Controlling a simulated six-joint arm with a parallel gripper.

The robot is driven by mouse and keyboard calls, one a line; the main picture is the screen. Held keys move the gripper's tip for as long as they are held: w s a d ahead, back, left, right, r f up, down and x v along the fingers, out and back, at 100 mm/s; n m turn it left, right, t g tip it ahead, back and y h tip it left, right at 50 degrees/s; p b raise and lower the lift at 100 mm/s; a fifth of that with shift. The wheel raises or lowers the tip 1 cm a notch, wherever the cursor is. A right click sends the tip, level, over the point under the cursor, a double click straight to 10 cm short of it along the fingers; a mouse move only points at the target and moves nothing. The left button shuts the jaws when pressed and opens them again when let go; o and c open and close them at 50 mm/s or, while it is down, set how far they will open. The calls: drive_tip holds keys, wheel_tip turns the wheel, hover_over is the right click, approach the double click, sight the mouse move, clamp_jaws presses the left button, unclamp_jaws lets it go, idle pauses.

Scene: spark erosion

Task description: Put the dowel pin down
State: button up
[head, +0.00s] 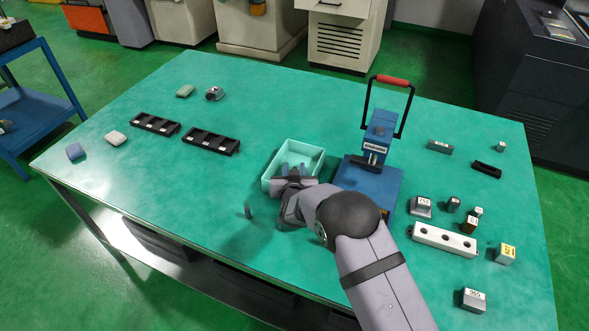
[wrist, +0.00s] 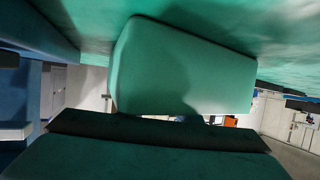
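A small grey upright pin (head: 248,212), which may be the dowel pin, stands on the green table left of my arm. It is too small to identify for certain. My gripper (head: 293,171) is low at the near side of a pale green tray (head: 305,147), its tips overlapping the tray's inside in the head view. The finger ends look slightly apart, but whatever is between them cannot be made out. The wrist view shows a pale green box-like shape (wrist: 180,70), apparently the tray, close up; no pin shows there.
A blue press (head: 372,180) with a red handle stands just right of the tray. Two black trays (head: 210,141) lie to the left. A white block with holes (head: 443,240) and several small blocks are at the right. The table's front left is clear.

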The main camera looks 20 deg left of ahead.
drive_tip(key=shift+r, duration=0.2)
drive_tip(key=shift+b+v, duration=0.65)
drive_tip(key=shift+v, duration=5.35)
drive_tip(key=shift+a, duration=0.1)
